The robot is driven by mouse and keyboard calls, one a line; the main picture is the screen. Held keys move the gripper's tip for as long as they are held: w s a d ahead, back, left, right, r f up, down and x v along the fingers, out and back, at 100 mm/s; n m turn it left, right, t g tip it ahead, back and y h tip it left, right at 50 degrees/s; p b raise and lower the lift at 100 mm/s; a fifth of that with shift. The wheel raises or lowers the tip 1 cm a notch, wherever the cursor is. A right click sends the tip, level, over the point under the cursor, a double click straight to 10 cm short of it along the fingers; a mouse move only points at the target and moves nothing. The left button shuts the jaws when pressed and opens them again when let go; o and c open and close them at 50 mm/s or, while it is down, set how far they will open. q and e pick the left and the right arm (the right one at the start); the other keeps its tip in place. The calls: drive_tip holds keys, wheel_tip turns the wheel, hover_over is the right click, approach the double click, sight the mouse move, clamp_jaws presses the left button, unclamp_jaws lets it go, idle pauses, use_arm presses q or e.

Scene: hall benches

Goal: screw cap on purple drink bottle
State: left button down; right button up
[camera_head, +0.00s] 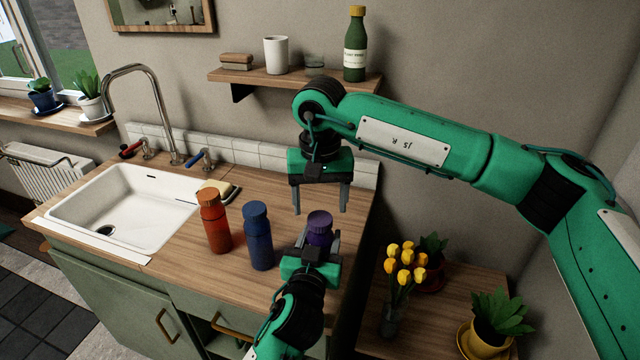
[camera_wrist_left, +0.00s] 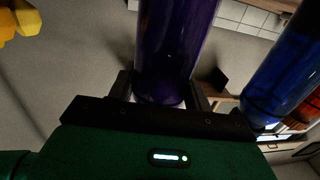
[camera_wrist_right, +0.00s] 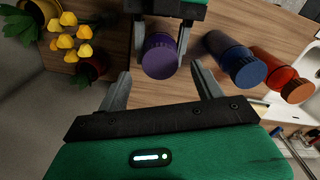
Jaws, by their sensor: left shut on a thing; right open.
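The purple drink bottle (camera_head: 317,236) stands upright near the counter's right end, with a ribbed purple cap (camera_head: 320,217) on its top. Whether the cap is fully tightened cannot be seen. My left gripper (camera_head: 318,243) is shut on the bottle's body from the front; the bottle also fills the middle of the left wrist view (camera_wrist_left: 176,50). My right gripper (camera_head: 321,205) points down, open and empty, above and behind the bottle. In the right wrist view the cap (camera_wrist_right: 160,56) lies beyond the open fingers, apart from them.
A blue bottle (camera_head: 259,240) and an orange bottle (camera_head: 216,226) stand left of the purple one. The white sink (camera_head: 130,205) is farther left. Yellow flowers (camera_head: 404,257) and a potted plant (camera_head: 492,318) stand on a lower table at right. A wall shelf (camera_head: 285,80) is behind.

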sight(320, 218)
drive_tip(key=shift+f, duration=1.6)
drive_tip(key=c, duration=1.1)
drive_tip(key=shift+o, duration=0.2)
